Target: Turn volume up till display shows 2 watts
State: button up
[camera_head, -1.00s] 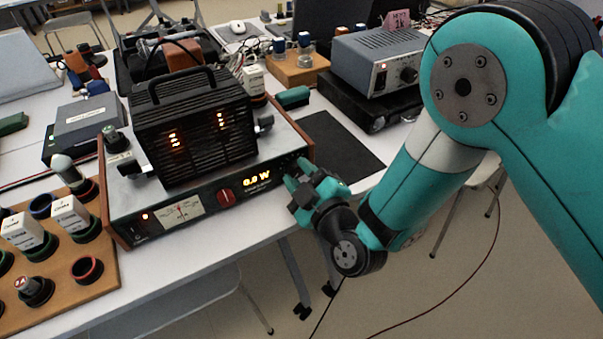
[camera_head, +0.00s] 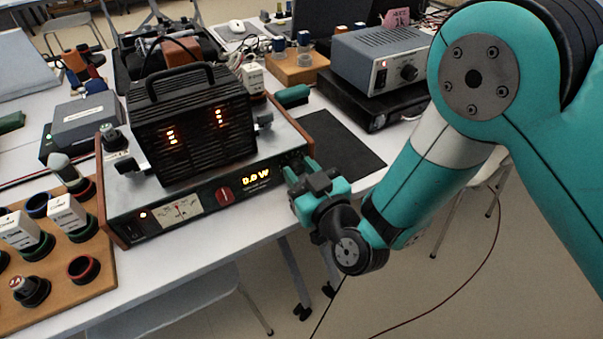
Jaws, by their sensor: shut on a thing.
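The amplifier has a wooden-sided case and a dark front panel (camera_head: 205,210). Its yellow display (camera_head: 256,178) appears to read 0.0 W; the digits are small and a little blurred. A red knob (camera_head: 223,195) sits left of the display, clear of my gripper. My gripper (camera_head: 296,172) is at the right end of the front panel, shut on a knob there. The gripper's fingers hide that knob, so its marks cannot be seen.
A black cage with glowing tubes (camera_head: 192,125) stands on the amplifier. A wooden board (camera_head: 55,290) with several coloured rings and blocks lies at the left. A grey instrument (camera_head: 378,58) stands behind at the right. A black mat (camera_head: 345,148) beside the amplifier is bare.

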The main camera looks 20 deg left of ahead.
jog(key=shift+m, duration=1.3)
jog(key=shift+b, duration=0.3)
jog(key=o, duration=0.9)
jog(key=shift+o, duration=0.2)
jog(key=shift+s+d, duration=0.1)
